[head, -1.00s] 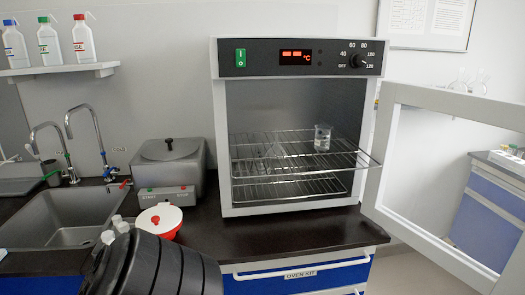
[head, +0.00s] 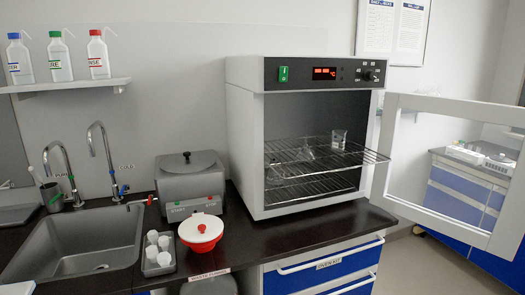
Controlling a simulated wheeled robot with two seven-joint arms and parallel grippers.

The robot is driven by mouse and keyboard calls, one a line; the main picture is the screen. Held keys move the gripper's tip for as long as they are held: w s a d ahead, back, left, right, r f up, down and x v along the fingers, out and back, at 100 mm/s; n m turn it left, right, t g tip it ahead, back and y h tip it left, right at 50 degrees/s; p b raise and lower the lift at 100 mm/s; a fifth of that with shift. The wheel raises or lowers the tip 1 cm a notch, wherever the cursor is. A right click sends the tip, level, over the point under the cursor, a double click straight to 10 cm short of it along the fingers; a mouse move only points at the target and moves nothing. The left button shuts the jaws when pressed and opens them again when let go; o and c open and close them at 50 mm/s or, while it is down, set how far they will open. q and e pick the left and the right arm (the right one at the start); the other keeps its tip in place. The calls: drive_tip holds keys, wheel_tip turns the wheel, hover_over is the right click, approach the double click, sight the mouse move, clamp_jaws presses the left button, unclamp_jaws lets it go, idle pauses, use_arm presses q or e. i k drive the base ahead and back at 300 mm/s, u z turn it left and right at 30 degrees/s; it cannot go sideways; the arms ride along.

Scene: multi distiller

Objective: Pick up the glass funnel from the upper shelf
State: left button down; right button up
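The oven (head: 243,140) stands on the dark counter with its door swung open to the right. On its upper wire shelf (head: 345,160) lies a clear conical glass piece (head: 306,150) that looks like the glass funnel; its outline is faint. A clear beaker (head: 338,139) stands to its right on the same shelf. Another faint clear glass shape (head: 273,170) shows near the left side of the oven; I cannot tell which shelf it is on. Neither of my grippers is in view.
The open glass-paned door (head: 450,106) juts out to the right. Left of the oven are a grey lidded bath (head: 190,181), a red-and-white bowl (head: 201,232), a rack of white-capped vials (head: 158,262) and a sink (head: 70,245). The counter before the oven is clear.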

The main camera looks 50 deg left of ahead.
sight(305, 155)
drive_tip(key=u, duration=1.75)
drive_tip(key=i, duration=0.1)
drive_tip(key=z, duration=0.05)
